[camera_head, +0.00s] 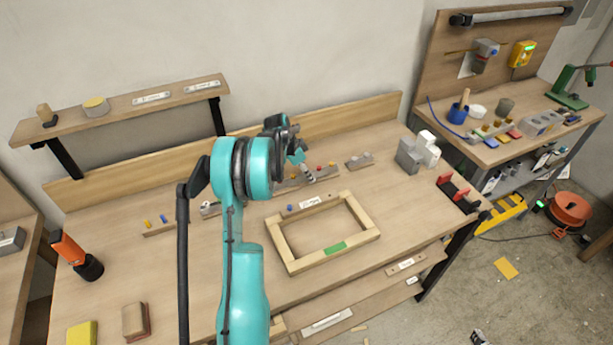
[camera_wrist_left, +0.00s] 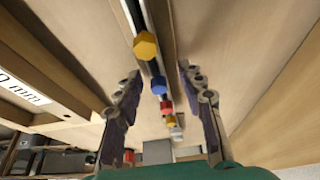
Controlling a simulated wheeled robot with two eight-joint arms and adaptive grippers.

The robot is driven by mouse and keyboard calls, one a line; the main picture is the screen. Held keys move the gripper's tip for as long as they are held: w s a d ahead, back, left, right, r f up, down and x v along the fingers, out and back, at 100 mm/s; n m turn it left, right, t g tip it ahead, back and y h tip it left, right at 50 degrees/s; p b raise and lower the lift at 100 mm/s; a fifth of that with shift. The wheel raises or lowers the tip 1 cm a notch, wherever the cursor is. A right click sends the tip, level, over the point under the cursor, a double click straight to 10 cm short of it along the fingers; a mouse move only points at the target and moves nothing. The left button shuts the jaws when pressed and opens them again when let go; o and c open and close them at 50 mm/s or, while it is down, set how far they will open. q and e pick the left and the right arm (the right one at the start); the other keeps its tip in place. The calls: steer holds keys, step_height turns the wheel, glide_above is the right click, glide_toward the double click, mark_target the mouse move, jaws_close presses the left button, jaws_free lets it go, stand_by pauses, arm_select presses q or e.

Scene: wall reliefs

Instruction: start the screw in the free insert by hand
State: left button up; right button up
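My left gripper (camera_head: 291,146) is above the back of the bench, over a screw rail (camera_head: 310,180) that it partly hides. In the left wrist view, its two fingers (camera_wrist_left: 160,72) are apart with nothing held between them. A row of coloured hex-headed screws, with a yellow screw (camera_wrist_left: 145,46), a blue screw (camera_wrist_left: 158,85) and a red screw (camera_wrist_left: 166,107), runs along the rail between and beyond the fingers. A wooden frame (camera_head: 327,257) lies flat on the bench, with a blue head (camera_head: 290,207) near its back-left corner. I cannot make out a free insert. My right gripper is not in view.
A grey and white block (camera_head: 411,154) and a red-black holder (camera_head: 457,194) stand at the bench's right. An orange-black tool (camera_head: 76,254), a yellow block (camera_head: 81,333) and a brown block (camera_head: 135,321) are at left. A shelf (camera_head: 127,107) stands behind. Bench between is mostly clear.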

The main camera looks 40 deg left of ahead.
arm_select(q)
steer(key=shift+r, duration=0.15)
steer(key=shift+c, duration=0.6)
jaws_close()
steer(key=shift+r+p, duration=0.3)
steer(key=shift+r, duration=0.25)
step_height(320, 180, up, 3)
steer(key=shift+f+p, duration=0.1)
steer(key=shift+p, duration=0.45)
steer(key=w+d+r+p, duration=0.25)
steer(key=d+r, duration=0.45)
steer(key=d, duration=0.4)
steer(key=s+d+p, duration=0.1)
steer(key=s, duration=0.5)
steer(key=shift+s+d+p, duration=0.25)
steer(key=shift+d+p, duration=0.05)
steer(key=shift+d, duration=0.1)
